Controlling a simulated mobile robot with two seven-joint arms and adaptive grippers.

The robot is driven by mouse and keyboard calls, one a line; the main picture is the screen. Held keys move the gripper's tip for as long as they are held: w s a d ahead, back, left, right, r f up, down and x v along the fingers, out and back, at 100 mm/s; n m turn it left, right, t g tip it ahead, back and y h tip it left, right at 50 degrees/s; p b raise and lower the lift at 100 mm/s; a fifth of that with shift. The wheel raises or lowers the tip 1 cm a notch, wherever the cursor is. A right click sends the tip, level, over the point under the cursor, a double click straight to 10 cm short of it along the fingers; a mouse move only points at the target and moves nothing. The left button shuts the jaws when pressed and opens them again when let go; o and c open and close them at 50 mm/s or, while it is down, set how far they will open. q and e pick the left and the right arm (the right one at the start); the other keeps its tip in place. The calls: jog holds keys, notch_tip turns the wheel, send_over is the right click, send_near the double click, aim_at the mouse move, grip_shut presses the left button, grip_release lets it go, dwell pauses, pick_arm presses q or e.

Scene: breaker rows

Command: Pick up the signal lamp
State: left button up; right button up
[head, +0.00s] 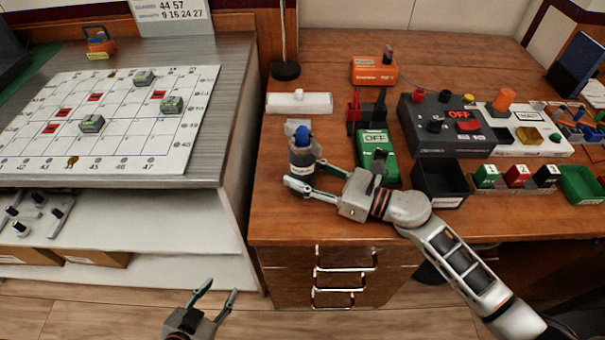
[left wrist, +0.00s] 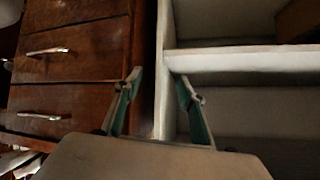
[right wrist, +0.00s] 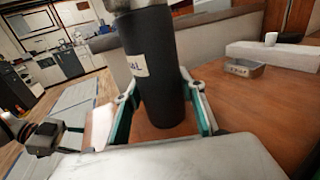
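The signal lamp (head: 302,158) appears to be the upright dark cylinder with a blue top and a pale label, near the front left of the wooden desk. In the right wrist view its dark body (right wrist: 157,75) stands between the fingers, its top out of frame and its label only partly readable. My right gripper (head: 302,176) is open, with one finger on each side of the cylinder; I see no clear grip on it. My left gripper (head: 214,300) is open and empty, low in front of the shelf unit; it also shows in the left wrist view (left wrist: 160,82).
Right of the lamp are a green box (head: 377,146), a black open bin (head: 440,180) and a dark control box (head: 445,125). Behind it lies a white block (head: 298,103). A grey-topped shelf unit (head: 225,90) with a white board (head: 120,120) stands at left.

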aim_at(303, 128)
jog(key=shift+r, duration=0.1)
jog(key=shift+c, duration=0.6)
jog(key=shift+r, duration=0.1)
grip_shut()
jog(key=shift+r, duration=0.6)
notch_tip(303, 128, up, 13)
jog(key=p, duration=0.5)
jog(key=shift+r, duration=0.1)
notch_tip(303, 128, up, 4)
jog(key=shift+p, duration=1.05)
pick_arm(q)
notch_tip(303, 128, up, 8)
jog(key=w, duration=0.1)
jog(key=shift+d+f, duration=0.15)
jog(key=shift+d, duration=0.25)
pick_arm(e)
jog(key=shift+r, duration=0.7)
pick_arm(q)
jog(key=shift+f, duration=0.1)
pick_arm(e)
jog(key=shift+f, duration=0.1)
